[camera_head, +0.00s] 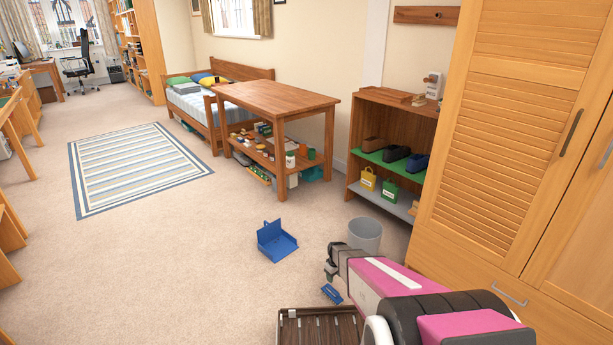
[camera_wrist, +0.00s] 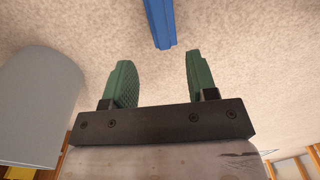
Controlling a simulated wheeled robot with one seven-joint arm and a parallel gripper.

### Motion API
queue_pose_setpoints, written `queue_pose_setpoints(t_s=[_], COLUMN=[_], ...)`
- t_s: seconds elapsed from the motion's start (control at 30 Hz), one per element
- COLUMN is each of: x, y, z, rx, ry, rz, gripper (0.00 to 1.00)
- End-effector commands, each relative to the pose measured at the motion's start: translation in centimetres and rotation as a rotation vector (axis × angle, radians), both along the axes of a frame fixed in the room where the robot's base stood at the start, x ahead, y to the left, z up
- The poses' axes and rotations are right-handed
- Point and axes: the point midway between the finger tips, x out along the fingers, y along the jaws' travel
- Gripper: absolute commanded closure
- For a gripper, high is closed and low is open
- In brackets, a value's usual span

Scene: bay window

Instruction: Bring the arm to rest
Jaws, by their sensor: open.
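My gripper (camera_wrist: 158,85) shows in the wrist view with its two green fingers apart and nothing between them. In the head view my gripper (camera_head: 330,270) is at the end of my pink and grey arm, low at the right of centre, over the carpet. A blue brush (camera_head: 331,293) lies on the floor just below it. A blue bar-shaped part (camera_wrist: 160,22), perhaps the brush's handle, shows beyond the fingertips in the wrist view. A blue dustpan (camera_head: 276,241) lies on the carpet to the left of the gripper.
A grey bin (camera_head: 365,235) stands close behind my gripper and also fills the left of the wrist view (camera_wrist: 38,105). A brown slatted tray (camera_head: 318,328) is at the bottom. A shelf unit (camera_head: 352,150), wardrobe (camera_head: 490,150) and wooden table (camera_head: 275,97) stand beyond.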

Motion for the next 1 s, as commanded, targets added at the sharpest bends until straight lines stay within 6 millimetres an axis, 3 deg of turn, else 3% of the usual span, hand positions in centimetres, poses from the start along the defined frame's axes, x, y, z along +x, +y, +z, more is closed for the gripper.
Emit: queue_pose_setpoints(t_s=[0.17, 0.27, 0.4, 0.6, 0.7, 0.8, 1.0], x=[-2.4, -4.7, -8.6, -15.3, -18.1, -20.0, -21.1], y=[0.0, 0.1, 0.1, 0.1, 0.1, 0.2, 0.2], z=[7.0, 13.2, 21.6, 32.1, 35.7, 38.0, 39.5], rx=[0.0, 0.0, 0.001, 0.002, 0.002, 0.001, 0.002], ry=[-0.005, -0.007, -0.009, -0.01, -0.008, -0.007, -0.006], rz=[-0.076, -0.156, -0.281, -0.458, -0.53, -0.58, -0.619], gripper=[0.47, 0.47, 0.47, 0.47, 0.47, 0.47, 0.47])
